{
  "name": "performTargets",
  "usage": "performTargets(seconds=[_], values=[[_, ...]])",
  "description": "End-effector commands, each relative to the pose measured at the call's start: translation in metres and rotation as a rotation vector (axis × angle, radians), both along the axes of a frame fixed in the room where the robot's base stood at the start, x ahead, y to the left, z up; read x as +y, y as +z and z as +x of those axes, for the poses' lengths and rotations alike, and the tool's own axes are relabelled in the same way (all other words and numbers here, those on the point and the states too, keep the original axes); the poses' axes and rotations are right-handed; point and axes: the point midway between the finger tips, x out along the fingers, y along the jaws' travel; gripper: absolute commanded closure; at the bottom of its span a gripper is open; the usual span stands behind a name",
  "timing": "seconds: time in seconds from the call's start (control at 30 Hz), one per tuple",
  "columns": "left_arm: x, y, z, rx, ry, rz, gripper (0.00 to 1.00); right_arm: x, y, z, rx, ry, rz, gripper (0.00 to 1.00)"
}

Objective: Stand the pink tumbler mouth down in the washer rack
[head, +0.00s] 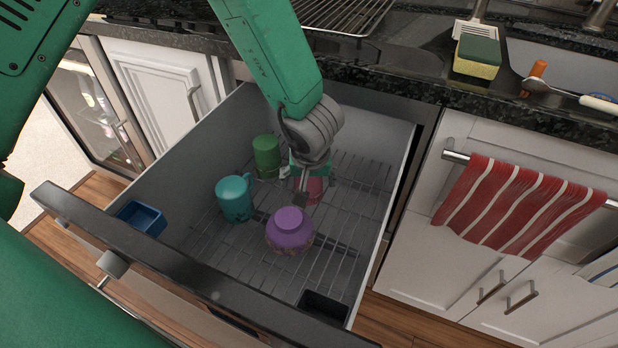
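The pink tumbler (317,188) is low in the washer rack (358,205), in the pulled-out drawer, behind the purple bowl. Its upper part is hidden by my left gripper (302,186), so I cannot tell which way its mouth faces. My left gripper reaches down from above, with one dark finger in front of the tumbler's near left side. The other finger is hidden, so its grip is unclear. My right gripper is not in view.
A purple bowl (290,230) sits upside down just in front of the tumbler. A teal mug (234,199) and green cup (266,156) stand to the left. A blue container (141,219) is at the drawer's left corner. The rack's right side is bare.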

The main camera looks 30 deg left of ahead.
Motion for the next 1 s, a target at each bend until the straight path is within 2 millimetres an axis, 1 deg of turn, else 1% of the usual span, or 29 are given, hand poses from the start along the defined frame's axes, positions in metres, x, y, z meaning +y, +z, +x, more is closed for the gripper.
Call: performTargets(seconds=[0.23,0.37,0.47,0.7,0.8,0.9,1.0], values=[[0.000,0.000,0.000,0.001,0.000,0.000,0.26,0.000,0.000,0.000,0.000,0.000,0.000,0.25],[-0.001,0.008,-0.002,0.000,0.001,0.000,0.26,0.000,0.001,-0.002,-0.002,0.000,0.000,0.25],[-0.004,0.023,-0.005,-0.003,0.002,0.000,0.26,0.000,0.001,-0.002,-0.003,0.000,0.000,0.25],[-0.013,0.072,-0.019,-0.004,0.002,-0.002,0.26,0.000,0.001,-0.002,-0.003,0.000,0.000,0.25],[-0.016,0.089,-0.025,-0.001,0.000,-0.002,0.26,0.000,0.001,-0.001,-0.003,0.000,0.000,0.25],[-0.019,0.101,-0.028,-0.001,0.001,-0.001,0.26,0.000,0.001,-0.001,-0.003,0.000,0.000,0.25],[-0.020,0.109,-0.031,0.000,0.000,-0.001,0.26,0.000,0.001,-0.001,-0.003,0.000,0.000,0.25]])
